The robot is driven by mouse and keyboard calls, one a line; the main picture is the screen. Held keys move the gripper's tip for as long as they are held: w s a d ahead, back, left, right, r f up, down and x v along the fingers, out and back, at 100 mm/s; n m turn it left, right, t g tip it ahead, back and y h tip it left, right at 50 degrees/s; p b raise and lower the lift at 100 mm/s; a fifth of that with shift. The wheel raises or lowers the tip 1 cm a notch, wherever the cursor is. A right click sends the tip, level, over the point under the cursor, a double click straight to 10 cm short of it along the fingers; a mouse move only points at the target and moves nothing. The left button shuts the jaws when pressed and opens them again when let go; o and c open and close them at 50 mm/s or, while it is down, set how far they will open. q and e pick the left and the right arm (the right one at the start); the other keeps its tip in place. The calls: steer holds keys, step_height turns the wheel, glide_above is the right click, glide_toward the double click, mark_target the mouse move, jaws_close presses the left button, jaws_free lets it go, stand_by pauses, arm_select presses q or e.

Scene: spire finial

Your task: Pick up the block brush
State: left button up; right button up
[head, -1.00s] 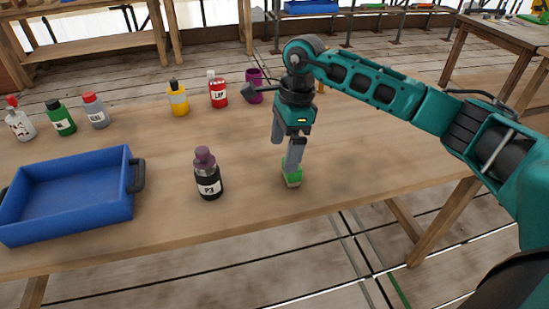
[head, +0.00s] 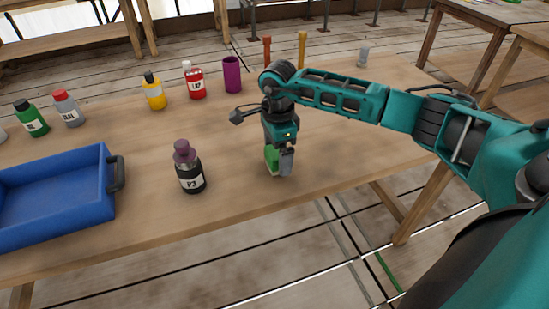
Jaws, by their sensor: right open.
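The block brush, a small green block (head: 270,158), stands on the wooden table right of the dark P3 bottle. My right gripper (head: 279,168) is low over the table at the brush, pointing down, with its jaws open. A grey finger stands in front of the brush and hides its right side and most of its lower part. I cannot tell whether the fingers touch it. My left gripper is not in view.
The P3 bottle (head: 189,168) stands left of the gripper, and a blue tray (head: 60,232) is at the left. Behind are a yellow bottle (head: 153,93), a red bottle (head: 194,82) and a purple cup (head: 232,75). The table (head: 345,155) is clear to the right.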

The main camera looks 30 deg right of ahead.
step_height(320, 180, down, 2)
steer(key=shift+f, duration=0.1)
steer(key=c, duration=1.1)
